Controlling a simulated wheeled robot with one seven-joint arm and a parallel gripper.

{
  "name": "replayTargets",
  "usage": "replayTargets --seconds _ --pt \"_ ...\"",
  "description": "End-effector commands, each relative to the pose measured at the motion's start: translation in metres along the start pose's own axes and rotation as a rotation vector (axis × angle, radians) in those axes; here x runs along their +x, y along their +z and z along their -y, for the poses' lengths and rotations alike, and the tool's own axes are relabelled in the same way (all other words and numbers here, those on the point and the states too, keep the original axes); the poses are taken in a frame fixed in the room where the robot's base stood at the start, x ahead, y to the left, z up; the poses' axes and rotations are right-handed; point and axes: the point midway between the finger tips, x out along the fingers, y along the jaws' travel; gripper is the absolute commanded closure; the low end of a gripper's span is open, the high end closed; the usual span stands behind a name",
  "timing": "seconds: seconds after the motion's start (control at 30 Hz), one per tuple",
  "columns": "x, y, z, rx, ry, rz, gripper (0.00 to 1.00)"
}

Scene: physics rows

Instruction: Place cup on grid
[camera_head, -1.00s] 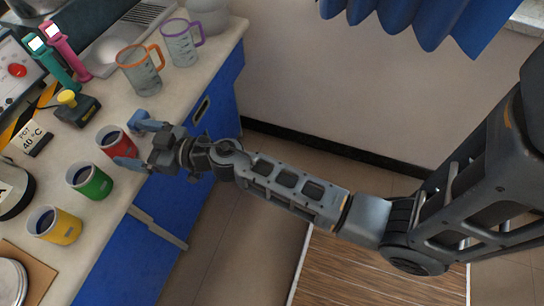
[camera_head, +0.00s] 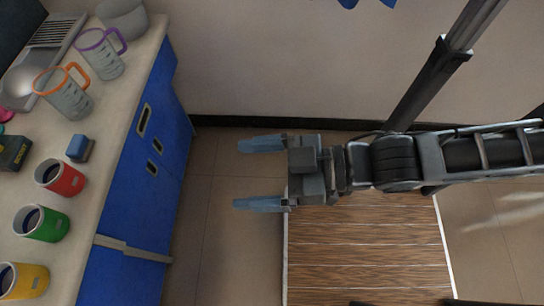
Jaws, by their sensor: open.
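Three cups stand in a row on the counter at the left: a red cup (camera_head: 61,177), a green cup (camera_head: 42,224) and a yellow cup (camera_head: 23,281). Each holds something dark. Ribbed metal slats (camera_head: 54,30) lie at the back left; I cannot tell whether they are the grid. My gripper (camera_head: 258,173) is open and empty. It hangs over the floor, well to the right of the cups and clear of the counter.
Two measuring jugs, one with an orange handle (camera_head: 68,95) and one purple (camera_head: 104,56), stand behind the cups. A blue block (camera_head: 80,148) is near the red cup. A pot (camera_head: 122,18) stands at the back. The blue cabinet (camera_head: 147,170) faces open floor.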

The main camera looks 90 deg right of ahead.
Motion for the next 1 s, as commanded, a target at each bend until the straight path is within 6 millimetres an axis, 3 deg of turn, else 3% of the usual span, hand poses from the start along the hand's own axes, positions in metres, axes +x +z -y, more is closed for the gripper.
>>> replayTargets --seconds 0.03,0.2,0.6,0.77,1.0 --pt "-0.013 -0.006 0.000 0.002 0.004 0.022 0.08" --pt "-0.036 -0.020 -0.002 0.000 0.014 0.061 0.08" --pt "-0.037 -0.021 -0.002 -0.002 0.018 0.067 0.08" --pt "-0.011 -0.002 -0.007 -0.001 0.032 0.050 0.08" --pt "0.069 0.036 -0.017 0.001 0.047 0.009 0.08"
